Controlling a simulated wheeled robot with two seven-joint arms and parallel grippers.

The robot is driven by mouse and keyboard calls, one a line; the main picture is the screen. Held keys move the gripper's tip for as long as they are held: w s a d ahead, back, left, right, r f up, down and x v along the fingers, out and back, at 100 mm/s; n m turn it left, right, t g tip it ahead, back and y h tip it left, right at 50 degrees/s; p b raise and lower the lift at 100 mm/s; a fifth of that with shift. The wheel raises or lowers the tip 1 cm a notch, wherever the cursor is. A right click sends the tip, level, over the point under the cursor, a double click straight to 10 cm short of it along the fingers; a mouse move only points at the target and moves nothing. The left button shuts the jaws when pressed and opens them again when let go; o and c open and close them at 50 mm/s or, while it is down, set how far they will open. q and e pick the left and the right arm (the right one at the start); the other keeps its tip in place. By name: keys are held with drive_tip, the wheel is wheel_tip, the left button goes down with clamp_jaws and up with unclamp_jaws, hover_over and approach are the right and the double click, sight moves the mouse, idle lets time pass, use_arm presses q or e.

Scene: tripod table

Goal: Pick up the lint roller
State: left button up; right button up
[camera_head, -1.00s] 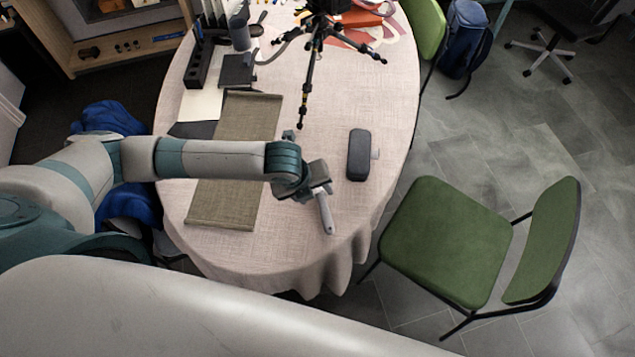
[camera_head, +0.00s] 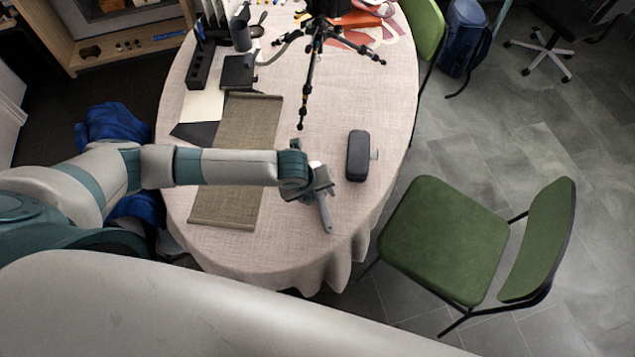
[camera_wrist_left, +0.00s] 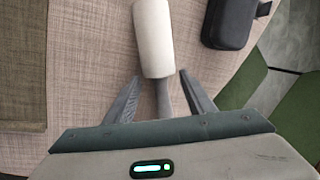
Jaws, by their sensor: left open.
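The lint roller lies on the table, its grey handle (camera_head: 326,214) showing below my left gripper in the head view. Its white roller head (camera_wrist_left: 153,38) shows clearly in the left wrist view, with the handle running down towards the gripper. My left gripper (camera_wrist_left: 163,85) is open, one finger on each side of the handle, with gaps visible on both sides. In the head view the gripper (camera_head: 312,187) covers the middle of the roller. Contact and exact height cannot be told. My right gripper is not in view.
A dark case (camera_head: 357,156) lies right of the roller. A brown mat (camera_head: 228,195) lies to the left. A black tripod (camera_head: 310,70) stands farther back. A green chair (camera_head: 445,240) is beside the table (camera_head: 290,245). The cloth around the roller is mostly clear.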

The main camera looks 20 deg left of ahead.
sight(322, 200)
use_arm(q)
drive_tip(key=shift+f, duration=0.15)
idle(0.3)
drive_tip(key=c, duration=0.9)
drive_tip(key=shift+w+r+b, duration=0.1)
drive_tip(key=shift+r+b, duration=0.25)
drive_tip(key=shift+r, duration=0.3)
drive_tip(key=r, duration=0.1)
drive_tip(key=d+r+b, duration=0.1)
drive_tip(key=r, duration=0.1)
drive_tip(key=shift+s+d+b, duration=0.15)
drive_tip(key=shift+s+b, duration=0.15)
drive_tip(key=shift+b, duration=0.05)
drive_tip(key=s+d+r+b, duration=0.1)
drive_tip(key=d+r, duration=0.1)
drive_tip(key=d, duration=0.1)
drive_tip(key=s+d+r+b, duration=0.1)
drive_tip(key=s+d+r, duration=0.1)
drive_tip(key=d, duration=0.1)
drive_tip(key=s+d+r+b, duration=0.1)
drive_tip(key=s+d+r, duration=0.1)
drive_tip(key=d, duration=0.1)
drive_tip(key=shift+d+r, duration=0.1)
drive_tip(key=shift+r, duration=0.3)
drive_tip(key=shift+w, duration=0.1)
